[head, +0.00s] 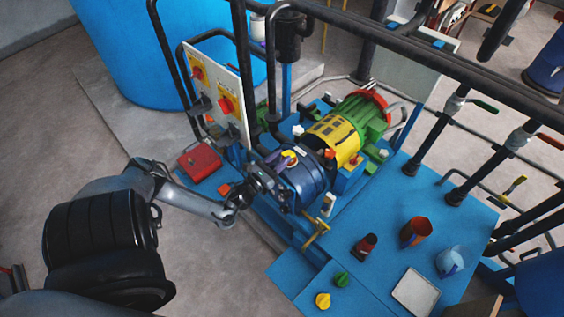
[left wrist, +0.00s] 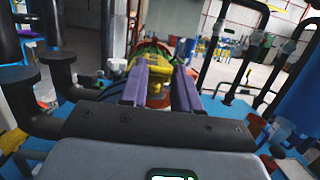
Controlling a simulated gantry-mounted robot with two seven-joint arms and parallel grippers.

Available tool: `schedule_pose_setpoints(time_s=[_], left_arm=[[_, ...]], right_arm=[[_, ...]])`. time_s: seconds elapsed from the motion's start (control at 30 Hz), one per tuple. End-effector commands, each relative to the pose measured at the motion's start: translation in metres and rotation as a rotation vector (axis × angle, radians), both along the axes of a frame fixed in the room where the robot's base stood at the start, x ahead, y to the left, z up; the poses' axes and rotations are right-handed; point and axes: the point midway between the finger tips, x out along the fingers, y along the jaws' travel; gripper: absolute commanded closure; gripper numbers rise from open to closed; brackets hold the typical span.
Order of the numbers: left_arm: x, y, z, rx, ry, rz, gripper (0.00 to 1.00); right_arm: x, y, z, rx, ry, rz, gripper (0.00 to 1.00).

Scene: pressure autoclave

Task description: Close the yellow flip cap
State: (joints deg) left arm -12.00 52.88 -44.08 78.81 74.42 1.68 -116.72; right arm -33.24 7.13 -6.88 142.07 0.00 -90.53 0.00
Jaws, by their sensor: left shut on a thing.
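The yellow flip cap (head: 290,155) is small and sits on top of the blue cylindrical housing (head: 304,180), at the end nearest the control panel. My left gripper (head: 281,163) reaches in from the left and is shut on the cap. In the left wrist view its two purple fingers (left wrist: 160,78) point forward with a gap between them. Yellow shows between and beside the fingertips there, but cap and machine behind are hard to separate. The cap's exact angle is too small to tell. My right gripper is in neither view.
A yellow and green motor (head: 350,129) stands behind the housing. A panel with red knobs (head: 217,92) and black pipes rise close by on the left. A red box (head: 199,160) lies below the panel. Cups and a white tray (head: 416,292) are on the blue platform at right.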

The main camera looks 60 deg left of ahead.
Motion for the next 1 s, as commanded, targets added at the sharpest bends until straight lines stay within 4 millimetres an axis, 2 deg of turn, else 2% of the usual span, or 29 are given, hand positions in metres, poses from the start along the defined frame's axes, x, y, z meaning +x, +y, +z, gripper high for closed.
schedule_pose_setpoints(time_s=[0.03, 0.1, 0.4, 0.6, 1.0], left_arm=[[0.000, 0.000, -0.011, 0.012, -0.039, 0.004, 0.99], [-0.001, 0.000, -0.014, 0.029, -0.089, 0.004, 0.99], [-0.002, 0.000, -0.019, 0.084, -0.243, 0.001, 0.99], [-0.002, 0.000, -0.019, 0.100, -0.288, 0.000, 0.99], [-0.001, 0.000, -0.017, 0.103, -0.302, -0.001, 0.99]], right_arm=[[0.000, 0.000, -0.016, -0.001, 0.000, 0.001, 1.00], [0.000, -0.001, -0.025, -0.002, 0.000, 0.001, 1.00], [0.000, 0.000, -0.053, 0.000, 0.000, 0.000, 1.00], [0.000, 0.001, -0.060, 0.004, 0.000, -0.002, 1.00], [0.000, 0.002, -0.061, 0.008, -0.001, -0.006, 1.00]])
